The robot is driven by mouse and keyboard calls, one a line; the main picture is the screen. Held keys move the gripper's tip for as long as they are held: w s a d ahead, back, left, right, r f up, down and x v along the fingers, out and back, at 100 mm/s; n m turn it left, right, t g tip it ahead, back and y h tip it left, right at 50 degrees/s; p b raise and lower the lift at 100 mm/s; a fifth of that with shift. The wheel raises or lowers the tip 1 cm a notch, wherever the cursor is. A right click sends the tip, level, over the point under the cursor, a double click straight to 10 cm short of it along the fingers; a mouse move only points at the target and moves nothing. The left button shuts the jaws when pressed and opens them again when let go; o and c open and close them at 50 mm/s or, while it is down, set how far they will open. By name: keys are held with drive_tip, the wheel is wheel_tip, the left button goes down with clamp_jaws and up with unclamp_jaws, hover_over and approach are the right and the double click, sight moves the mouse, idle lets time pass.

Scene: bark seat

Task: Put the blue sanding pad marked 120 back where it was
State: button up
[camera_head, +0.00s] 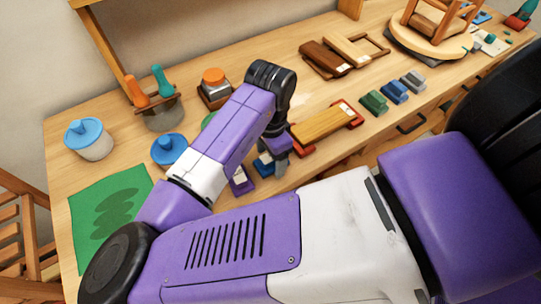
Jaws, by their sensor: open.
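A blue pad (263,166) with a pale label lies near the front edge of the bench, right beside my gripper (279,162). Its marking is too small to read. My gripper points down at the bench, with its jaws open. The arm and gripper partly cover this area, so I cannot tell whether the fingers touch the pad. Another blue block (396,92) stands farther right between a green block (374,102) and a grey block (412,80). I cannot read a number on it either.
A wooden board in red clamps (322,124) lies right of my gripper. A purple block (241,183) lies to its left. A green mat (110,216) and a blue-lidded pot (90,140) are at left.

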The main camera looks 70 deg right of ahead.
wheel_tip(320, 180, up, 12)
drive_tip(key=s+d+r+n+h, duration=0.1)
drive_tip(key=d+r+n+h, duration=0.1)
drive_tip(key=d+r+h, duration=0.6)
drive_tip(key=s+d+r+n+h, duration=0.1)
drive_tip(key=s+d+r+h, duration=0.15)
drive_tip(key=d, duration=1.05)
drive_tip(key=w+r+n+t+h, duration=0.7)
drive_tip(key=w+r+n, duration=0.2)
drive_tip(key=n, duration=0.1)
drive_tip(key=w+a+f+n+t+y, duration=0.1)
drive_tip(key=a+f+n+t+y, duration=0.5)
drive_tip(key=a, duration=0.4)
drive_tip(key=w+a+f+n+t+y, duration=0.1)
drive_tip(key=a+f+n+t+y, duration=0.4)
drive_tip(key=a+f+n, duration=0.4)
drive_tip(key=s+a+f+m+g+y, duration=0.1)
drive_tip(key=s+a+f+y, duration=0.2)
drive_tip(key=s+a, duration=0.6)
drive_tip(key=s+a+f+m+g+y, duration=0.2)
drive_tip(key=s+a+f+y, duration=0.1)
drive_tip(key=s+a, duration=0.6)
drive_tip(key=shift+s+a+f, duration=0.35)
drive_tip(key=shift+s+a, duration=0.05)
drive_tip(key=shift+s, duration=0.45)
